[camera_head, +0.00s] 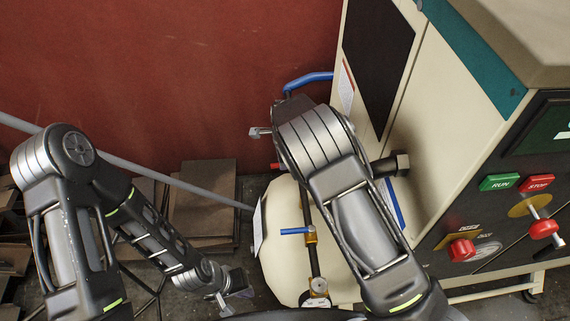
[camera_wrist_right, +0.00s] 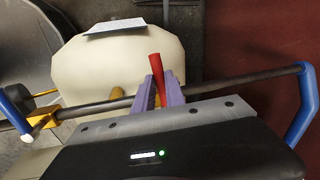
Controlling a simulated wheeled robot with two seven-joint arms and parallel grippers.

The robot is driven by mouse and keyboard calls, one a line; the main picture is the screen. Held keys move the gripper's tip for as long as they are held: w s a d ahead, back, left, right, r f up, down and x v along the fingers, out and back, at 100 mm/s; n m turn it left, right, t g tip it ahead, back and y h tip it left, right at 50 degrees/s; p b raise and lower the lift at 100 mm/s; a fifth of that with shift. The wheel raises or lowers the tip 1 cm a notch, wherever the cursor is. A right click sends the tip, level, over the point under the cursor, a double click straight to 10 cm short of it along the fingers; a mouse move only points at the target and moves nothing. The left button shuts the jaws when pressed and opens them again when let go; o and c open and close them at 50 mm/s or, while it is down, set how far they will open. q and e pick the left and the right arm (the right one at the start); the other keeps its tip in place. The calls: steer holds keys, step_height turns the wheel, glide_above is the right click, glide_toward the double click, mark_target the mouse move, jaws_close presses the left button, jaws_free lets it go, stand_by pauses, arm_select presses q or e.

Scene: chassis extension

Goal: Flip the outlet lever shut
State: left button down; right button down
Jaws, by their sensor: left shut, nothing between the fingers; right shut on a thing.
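A red lever (camera_wrist_right: 156,75) stands out from the dark pipe (camera_wrist_right: 210,86) in the right wrist view. The purple fingers of my right gripper (camera_wrist_right: 166,92) are shut on it, one on each side. In the head view only a small red end (camera_head: 276,166) shows beside my right arm, which hides the rest of that gripper. A blue-handled brass valve (camera_head: 311,234) sits lower on the same pipe. My left gripper (camera_head: 226,303) is shut and empty at the lower left, apart from the pipe. No label shows which lever is the outlet one.
A cream tank (camera_head: 283,260) stands behind the pipe. A blue bent handle (camera_head: 308,78) is at the pipe's upper end. The machine cabinet (camera_head: 455,130) with its buttons fills the right.

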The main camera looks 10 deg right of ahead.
steer(key=shift+w+m, duration=0.45)
steer(key=shift+m, duration=0.35)
steer(key=shift+r, duration=0.1)
steer(key=c, duration=1.4)
jaws_free()
steer(key=r, duration=0.2)
steer(key=s+r, duration=0.1)
steer(key=r, duration=0.2)
steer(key=r+b, duration=0.1)
steer(key=r, duration=0.1)
steer(key=shift+s+r, duration=0.25)
steer(key=shift+s, duration=0.05)
steer(key=shift+a, duration=0.1)
